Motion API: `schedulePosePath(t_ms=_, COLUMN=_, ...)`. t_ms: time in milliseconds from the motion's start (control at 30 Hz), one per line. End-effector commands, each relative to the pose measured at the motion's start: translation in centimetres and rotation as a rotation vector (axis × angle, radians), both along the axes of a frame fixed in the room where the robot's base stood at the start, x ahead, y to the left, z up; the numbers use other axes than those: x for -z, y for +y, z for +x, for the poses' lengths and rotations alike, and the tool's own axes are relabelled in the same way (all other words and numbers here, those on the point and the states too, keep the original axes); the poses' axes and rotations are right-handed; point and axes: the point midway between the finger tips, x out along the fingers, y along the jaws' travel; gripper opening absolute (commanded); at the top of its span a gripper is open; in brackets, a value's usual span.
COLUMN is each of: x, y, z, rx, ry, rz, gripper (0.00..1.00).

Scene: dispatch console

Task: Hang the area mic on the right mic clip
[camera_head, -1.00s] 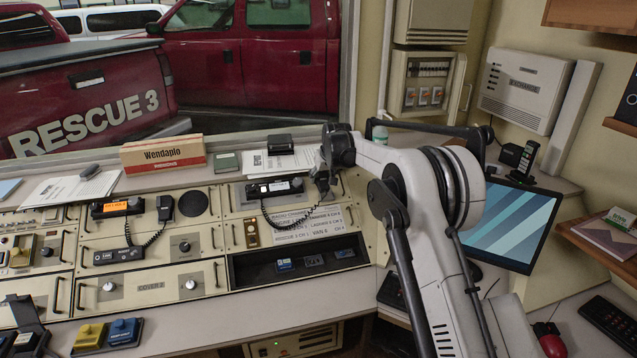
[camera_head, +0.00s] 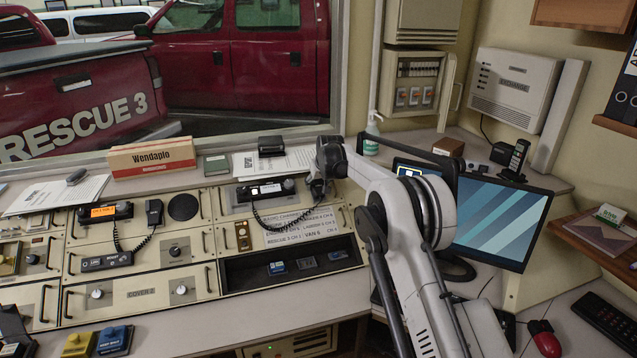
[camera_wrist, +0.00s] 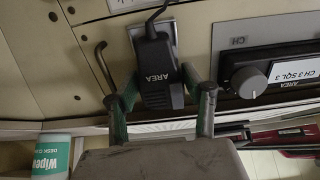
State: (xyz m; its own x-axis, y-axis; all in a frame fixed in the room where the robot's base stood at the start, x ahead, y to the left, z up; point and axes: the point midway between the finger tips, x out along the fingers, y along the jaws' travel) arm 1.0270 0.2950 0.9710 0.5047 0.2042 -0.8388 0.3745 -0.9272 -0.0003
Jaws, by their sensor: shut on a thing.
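The area mic (camera_wrist: 157,72), black and labelled AREA, is between the two green-lined fingers of my gripper (camera_wrist: 163,98) in the wrist view. My gripper is shut on it. Its cord runs up out of view. A pale metal plate (camera_wrist: 128,5), which looks like the right mic clip, lies behind the mic on the cream panel; I cannot tell whether the mic is seated on it. In the head view the dark mic (camera_head: 317,188) is at the right end of the radio (camera_head: 266,190), with its coiled cord hanging below. My gripper is mostly hidden there.
A second mic (camera_head: 154,212) hangs beside the left radio (camera_head: 104,212). A panel handle (camera_wrist: 104,62) is close to the left finger, and a radio knob (camera_wrist: 249,82) is to the right. A monitor (camera_head: 500,222) stands right of my arm. A wipes tub (camera_wrist: 50,155) shows at lower left.

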Motion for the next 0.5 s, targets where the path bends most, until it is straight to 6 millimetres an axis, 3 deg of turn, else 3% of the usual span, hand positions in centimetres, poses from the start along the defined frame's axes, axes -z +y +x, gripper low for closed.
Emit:
schedulePosePath(t_ms=467, x=0.83, y=0.02, z=0.02, rx=0.0, ry=0.0, rz=0.0, gripper=0.13)
schedulePosePath(t_ms=500, x=0.83, y=0.02, z=0.02, rx=0.0, ry=0.0, rz=0.0, gripper=0.48)
